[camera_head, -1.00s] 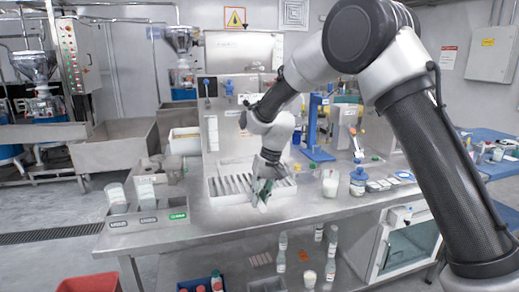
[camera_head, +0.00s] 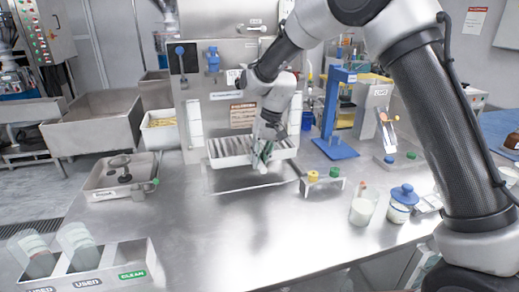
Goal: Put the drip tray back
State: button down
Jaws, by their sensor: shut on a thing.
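The drip tray (camera_head: 225,161) is a white, shallow tray with a dark slatted grate, at the foot of the grey machine (camera_head: 245,60) in the middle of the view. My gripper (camera_head: 264,162) is at its front edge, right of centre, and is shut on that edge. The tray looks roughly level.
A small stand with yellow and green knobs (camera_head: 322,184) is close right of the tray. Beyond are a blue stand (camera_head: 335,148), a milky beaker (camera_head: 362,208) and a blue-lidded jar (camera_head: 400,206). A steel tray (camera_head: 118,178) is at left. The front counter (camera_head: 240,230) is clear.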

jog(key=shift+w+f, duration=0.2)
jog(key=shift+w, duration=0.1)
jog(key=shift+f, duration=3.2)
jog(key=shift+f, duration=0.45)
jog(key=c, duration=1.3)
grip_release()
